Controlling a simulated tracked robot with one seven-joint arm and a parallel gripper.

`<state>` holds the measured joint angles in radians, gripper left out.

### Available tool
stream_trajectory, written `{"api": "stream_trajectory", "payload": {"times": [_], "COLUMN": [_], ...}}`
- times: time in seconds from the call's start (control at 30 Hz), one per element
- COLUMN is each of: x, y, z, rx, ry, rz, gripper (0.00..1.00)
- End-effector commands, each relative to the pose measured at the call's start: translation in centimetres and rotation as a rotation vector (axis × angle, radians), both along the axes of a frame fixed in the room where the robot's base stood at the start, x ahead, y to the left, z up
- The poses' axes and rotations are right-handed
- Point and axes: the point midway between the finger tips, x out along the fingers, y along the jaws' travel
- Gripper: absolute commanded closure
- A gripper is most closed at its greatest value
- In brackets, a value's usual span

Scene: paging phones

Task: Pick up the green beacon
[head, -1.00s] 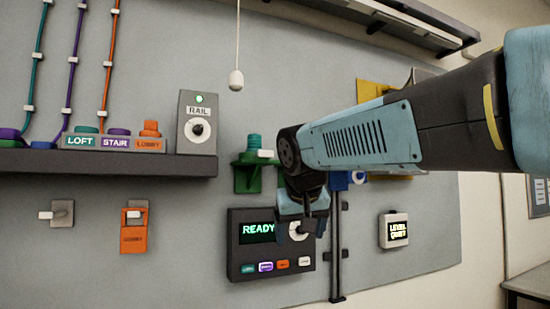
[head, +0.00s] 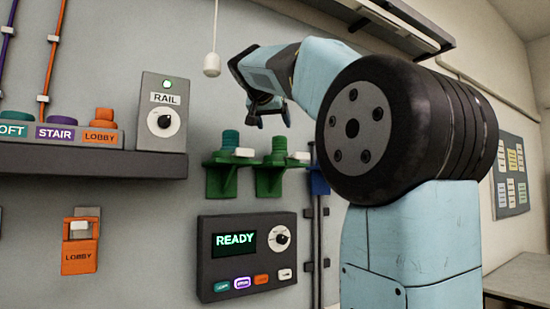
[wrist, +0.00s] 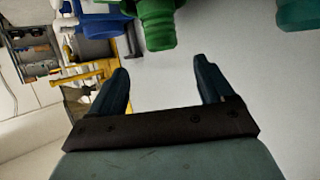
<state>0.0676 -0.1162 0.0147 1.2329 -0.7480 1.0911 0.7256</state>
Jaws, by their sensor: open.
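The green beacon (head: 278,145) stands upright on the right one of two green wall brackets (head: 270,180). In the wrist view the green beacon (wrist: 157,20) shows at the top, ahead of the gap between my fingers and apart from them. My gripper (head: 271,112) is open and empty, above the green beacon in the head view, with its fingers pointing down. In the wrist view my gripper (wrist: 161,72) shows two spread fingers with nothing between them. A teal beacon (head: 230,139) stands on the left green bracket and also shows in the wrist view (wrist: 298,12).
A blue bracket (head: 318,181) is just right of the green one. A dark panel reading READY (head: 262,280) is below. The RAIL box (head: 160,113) and a dark shelf (head: 90,163) are at left. A white pull cord (head: 212,65) hangs left of my gripper.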

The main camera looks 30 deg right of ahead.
Motion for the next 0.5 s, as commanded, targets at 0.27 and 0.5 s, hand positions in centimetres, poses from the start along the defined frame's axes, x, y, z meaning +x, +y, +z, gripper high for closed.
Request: {"api": "stream_trajectory", "payload": {"times": [0.27,0.5], "x": [3.4,5.0], "y": [-2.4,-3.7], "z": [-2.0,-2.8], "rx": [0.000,0.001], "ry": [0.004,0.002], "rz": [0.011,0.014], "gripper": [0.19,0.19]}}
